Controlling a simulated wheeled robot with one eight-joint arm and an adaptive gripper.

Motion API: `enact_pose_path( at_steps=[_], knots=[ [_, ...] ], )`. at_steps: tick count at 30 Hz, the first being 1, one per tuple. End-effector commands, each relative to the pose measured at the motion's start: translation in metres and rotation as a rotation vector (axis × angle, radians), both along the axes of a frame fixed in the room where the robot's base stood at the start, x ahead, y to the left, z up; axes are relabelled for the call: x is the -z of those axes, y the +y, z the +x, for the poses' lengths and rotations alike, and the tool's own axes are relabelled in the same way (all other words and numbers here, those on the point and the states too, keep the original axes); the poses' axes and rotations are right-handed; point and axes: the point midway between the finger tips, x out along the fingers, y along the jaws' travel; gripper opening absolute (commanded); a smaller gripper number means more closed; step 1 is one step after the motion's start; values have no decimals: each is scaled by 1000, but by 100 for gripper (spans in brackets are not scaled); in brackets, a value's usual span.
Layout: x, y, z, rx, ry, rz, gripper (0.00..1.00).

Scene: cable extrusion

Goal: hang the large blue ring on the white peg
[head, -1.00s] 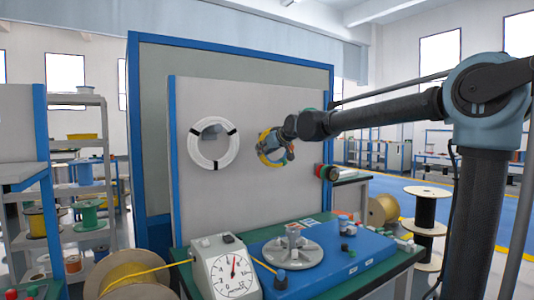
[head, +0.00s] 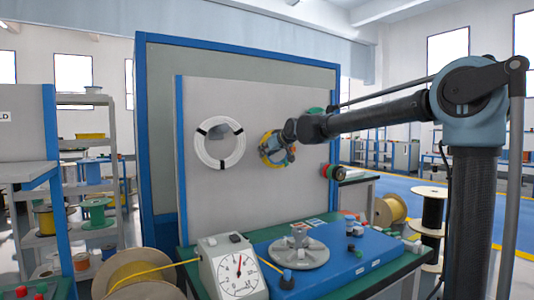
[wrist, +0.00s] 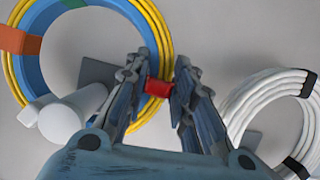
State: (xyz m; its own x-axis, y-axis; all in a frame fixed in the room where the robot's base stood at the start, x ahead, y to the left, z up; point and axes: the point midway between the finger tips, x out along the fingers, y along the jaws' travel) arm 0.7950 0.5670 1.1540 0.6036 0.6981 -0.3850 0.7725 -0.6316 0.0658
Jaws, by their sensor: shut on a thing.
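The large blue ring (wrist: 33,68) has yellow strands along its outer edge and coloured bands. It shows against the grey panel in the head view (head: 267,152) and at upper left in the wrist view. The white peg (wrist: 72,112) points toward the wrist camera. Its base is inside the ring's opening and its end overlaps the ring's band in front, so the ring appears to be around it. Contact is unclear. My gripper (wrist: 160,75) is shut on the ring at a red band (wrist: 158,88); its fingers (head: 289,150) partly cover the ring in the head view.
A white coil (head: 201,150) with black bands hangs on the panel (head: 240,210), beside the blue ring. Below stand a dial gauge (head: 235,270), a blue bench plate (head: 340,254) and a grey round fixture (head: 299,252).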

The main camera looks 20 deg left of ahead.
Motion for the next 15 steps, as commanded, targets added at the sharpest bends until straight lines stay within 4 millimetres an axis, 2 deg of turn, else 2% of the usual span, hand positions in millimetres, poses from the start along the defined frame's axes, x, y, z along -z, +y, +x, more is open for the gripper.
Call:
enact_pose_path(
  at_steps=[7,8,10,11,15],
  knots=[
    [0,0,0,0,-1,1,0],
    [0,0,0,0,-1,1,28],
    [0,0,0,0,-1,1,44],
    [0,0,0,0,-1,1,47],
    [0,0,0,0,0,0,47]
  ],
)
